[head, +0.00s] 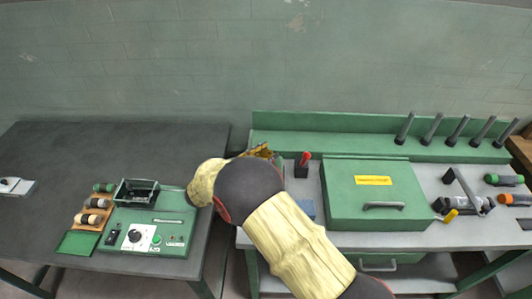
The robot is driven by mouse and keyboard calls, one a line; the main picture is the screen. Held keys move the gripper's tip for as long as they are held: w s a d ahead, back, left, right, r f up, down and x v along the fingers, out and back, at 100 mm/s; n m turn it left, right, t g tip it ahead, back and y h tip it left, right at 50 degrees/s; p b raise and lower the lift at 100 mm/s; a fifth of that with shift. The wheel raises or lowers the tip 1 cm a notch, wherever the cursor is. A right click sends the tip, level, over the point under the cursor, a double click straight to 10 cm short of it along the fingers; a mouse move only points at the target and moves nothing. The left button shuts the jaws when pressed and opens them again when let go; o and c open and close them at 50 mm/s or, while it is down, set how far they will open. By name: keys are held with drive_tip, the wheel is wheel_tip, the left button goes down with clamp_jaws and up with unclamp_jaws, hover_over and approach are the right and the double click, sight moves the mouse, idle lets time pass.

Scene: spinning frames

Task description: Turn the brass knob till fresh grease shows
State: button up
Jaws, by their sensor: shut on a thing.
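I cannot make out the brass knob or any grease in this view.
A green box (345,205) with a yellow label and a grey handle stands right of my arm. A red-handled tool (305,158) stands close to my gripper. A green control unit (150,228) sits on the dark table (60,165). Several grey pegs (431,129) rise at the back right.

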drive_tip(key=shift+m+g+h, duration=1.3)
drive_tip(key=shift+m+g, duration=0.3)
drive_tip(key=shift+g, duration=0.4)
drive_tip(key=shift+r+g, duration=0.15)
drive_tip(key=shift+g, duration=0.15)
drive_tip(key=o, duration=1.2)
drive_tip(key=shift+c, duration=0.2)
drive_tip(key=shift+d, duration=0.1)
drive_tip(key=v, duration=1.2)
drive_tip(key=shift+f, duration=0.25)
